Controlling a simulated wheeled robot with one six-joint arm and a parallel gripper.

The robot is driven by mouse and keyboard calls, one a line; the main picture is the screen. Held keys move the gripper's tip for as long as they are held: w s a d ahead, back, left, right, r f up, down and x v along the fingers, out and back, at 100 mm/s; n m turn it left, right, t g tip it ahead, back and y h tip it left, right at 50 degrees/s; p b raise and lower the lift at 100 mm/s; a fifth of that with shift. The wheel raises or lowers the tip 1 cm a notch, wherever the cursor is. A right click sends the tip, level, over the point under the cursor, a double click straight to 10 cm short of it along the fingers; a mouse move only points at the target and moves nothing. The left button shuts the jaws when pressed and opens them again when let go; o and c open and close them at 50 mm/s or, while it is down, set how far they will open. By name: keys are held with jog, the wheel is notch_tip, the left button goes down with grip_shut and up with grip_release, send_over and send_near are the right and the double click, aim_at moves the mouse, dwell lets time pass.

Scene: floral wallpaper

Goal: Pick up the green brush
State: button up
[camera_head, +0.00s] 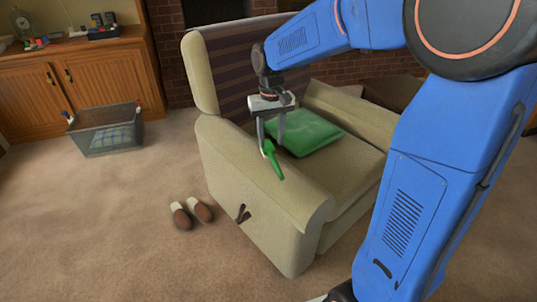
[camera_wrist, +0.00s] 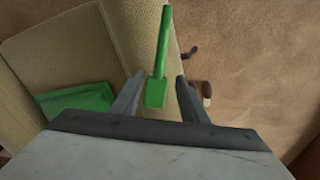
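The green brush (camera_head: 274,164) is by the near armrest of the beige armchair (camera_head: 250,163), just under my gripper (camera_head: 271,147). In the wrist view the brush (camera_wrist: 161,45) has its long handle pointing up the picture, and its wider block end lies between my fingers. My gripper (camera_wrist: 160,76) is open, with a small gap visible on each side of the brush. I cannot tell how far the fingertips are above or around it, nor whether the brush touches the armrest.
A green cushion (camera_head: 308,132) lies on the armchair seat. Slippers (camera_head: 191,213) are on the carpet beside the chair, and a dark item (camera_head: 242,214) is at its side. A basket (camera_head: 105,133) stands before the wooden cabinet (camera_head: 95,75). Carpet at front left is clear.

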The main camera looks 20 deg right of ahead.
aim_at(271, 153)
jog(key=shift+w+d+f, duration=0.1)
jog(key=shift+w+f, duration=0.05)
jog(key=shift+f, duration=1.35)
jog(key=shift+w+d+f, duration=0.1)
jog(key=shift+f, duration=1.4)
grip_shut()
